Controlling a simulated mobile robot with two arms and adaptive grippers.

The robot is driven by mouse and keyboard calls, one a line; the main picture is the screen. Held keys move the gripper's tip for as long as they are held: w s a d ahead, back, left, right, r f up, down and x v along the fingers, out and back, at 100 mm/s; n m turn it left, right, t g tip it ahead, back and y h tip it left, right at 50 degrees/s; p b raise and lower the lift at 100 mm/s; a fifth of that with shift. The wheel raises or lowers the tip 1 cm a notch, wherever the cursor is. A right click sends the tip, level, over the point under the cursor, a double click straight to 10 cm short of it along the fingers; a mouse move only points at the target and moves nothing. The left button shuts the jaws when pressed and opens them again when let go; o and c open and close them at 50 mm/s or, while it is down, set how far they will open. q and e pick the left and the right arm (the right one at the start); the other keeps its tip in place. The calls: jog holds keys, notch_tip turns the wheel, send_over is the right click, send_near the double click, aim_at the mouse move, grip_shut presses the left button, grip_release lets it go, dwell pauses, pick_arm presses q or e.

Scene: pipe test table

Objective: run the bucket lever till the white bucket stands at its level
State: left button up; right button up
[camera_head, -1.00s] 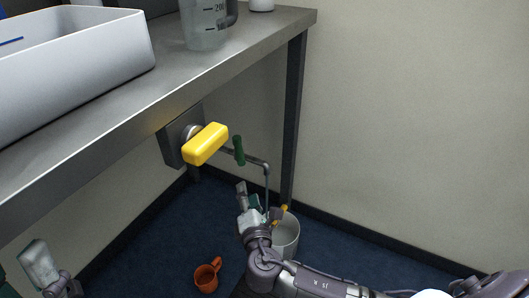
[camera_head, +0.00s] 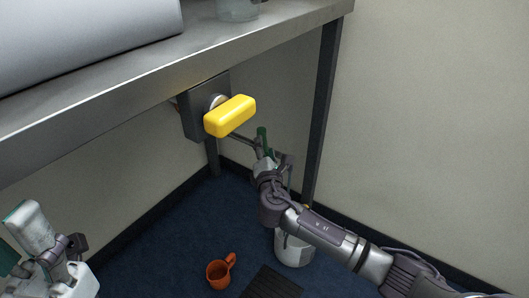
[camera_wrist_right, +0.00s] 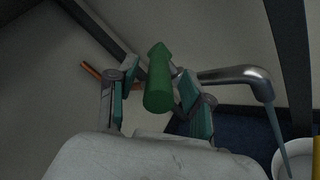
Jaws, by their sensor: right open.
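The green bucket lever (camera_head: 262,136) stands up on the thin pipe under the bench. In the right wrist view the green lever (camera_wrist_right: 159,80) lies between the two fingers of my right gripper (camera_wrist_right: 157,88), which is open around it; contact cannot be told. In the head view my right gripper (camera_head: 270,164) covers the lever's lower part. The metal spout (camera_wrist_right: 238,76) bends down and a thin bluish stream runs from it. The white bucket (camera_head: 293,250) stands on the floor, partly behind my right arm; its inside level is hidden. My left gripper (camera_head: 45,245) is at lower left, its jaws unclear.
The steel bench (camera_head: 120,88) lies above, with a dark leg (camera_head: 323,110) at right. An orange mug (camera_head: 219,273) and a dark floor grate (camera_head: 272,284) are below.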

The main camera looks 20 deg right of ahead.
jog(key=shift+w, duration=0.15)
jog(key=shift+c, duration=0.2)
grip_shut()
